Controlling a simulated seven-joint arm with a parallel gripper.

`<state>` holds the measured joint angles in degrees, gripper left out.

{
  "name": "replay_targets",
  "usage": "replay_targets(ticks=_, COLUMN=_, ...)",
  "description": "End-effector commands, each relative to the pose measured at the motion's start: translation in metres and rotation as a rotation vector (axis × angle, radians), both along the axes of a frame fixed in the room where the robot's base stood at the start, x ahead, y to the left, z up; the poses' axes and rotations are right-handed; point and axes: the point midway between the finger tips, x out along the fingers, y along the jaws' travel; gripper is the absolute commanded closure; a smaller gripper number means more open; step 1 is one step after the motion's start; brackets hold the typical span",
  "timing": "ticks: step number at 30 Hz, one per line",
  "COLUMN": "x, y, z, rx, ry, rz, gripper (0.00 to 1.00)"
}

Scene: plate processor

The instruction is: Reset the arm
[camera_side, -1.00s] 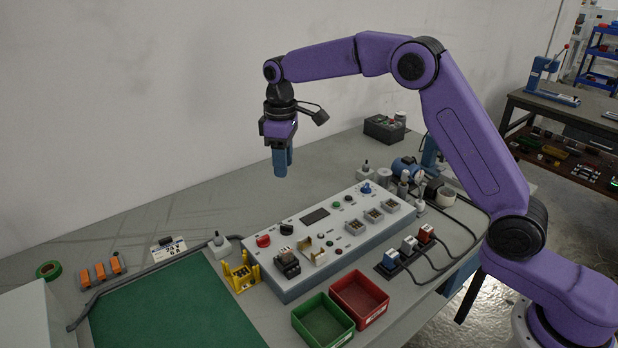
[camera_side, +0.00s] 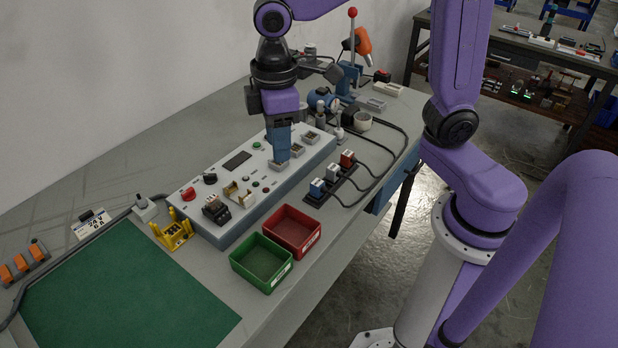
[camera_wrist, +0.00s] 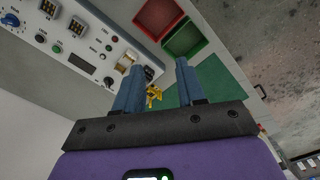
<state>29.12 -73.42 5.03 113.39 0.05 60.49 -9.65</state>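My gripper (camera_side: 279,160) hangs fingers-down in the side view, with its blue fingers in front of the right part of the control panel (camera_side: 222,178). Its height above the panel is hard to judge from there. In the wrist view my gripper (camera_wrist: 158,75) shows two blue fingers standing apart with nothing held between them. The panel (camera_wrist: 85,55) lies beyond the fingers at upper left in that view. My purple arm reaches in from the upper right of the side view.
A red bin (camera_side: 292,231) and a green bin (camera_side: 262,262) stand before the panel. A yellow holder (camera_side: 173,233) stands left of it, by the green mat (camera_side: 120,290). Plugs on a black strip (camera_side: 332,186) trail cables at right. A red-knobbed lever press (camera_side: 351,50) stands behind.

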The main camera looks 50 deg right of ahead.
Motion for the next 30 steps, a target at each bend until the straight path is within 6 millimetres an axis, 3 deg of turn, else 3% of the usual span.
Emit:
replay_targets(ticks=1, x=-0.019, y=-0.008, z=-0.001, rx=0.001, ry=-0.001, rz=0.017, gripper=0.61)
replay_targets(ticks=9, x=-0.107, y=-0.051, z=-0.014, rx=0.008, ry=-0.003, rz=0.094, gripper=0.61)
replay_targets(ticks=15, x=-0.153, y=-0.081, z=-0.027, rx=0.012, ry=-0.003, rz=0.137, gripper=0.61)
replay_targets(ticks=21, x=-0.171, y=-0.094, z=-0.033, rx=0.012, ry=-0.003, rz=0.155, gripper=0.61)
replay_targets(ticks=30, x=-0.171, y=-0.095, z=-0.034, rx=0.012, ry=-0.003, rz=0.156, gripper=0.61)
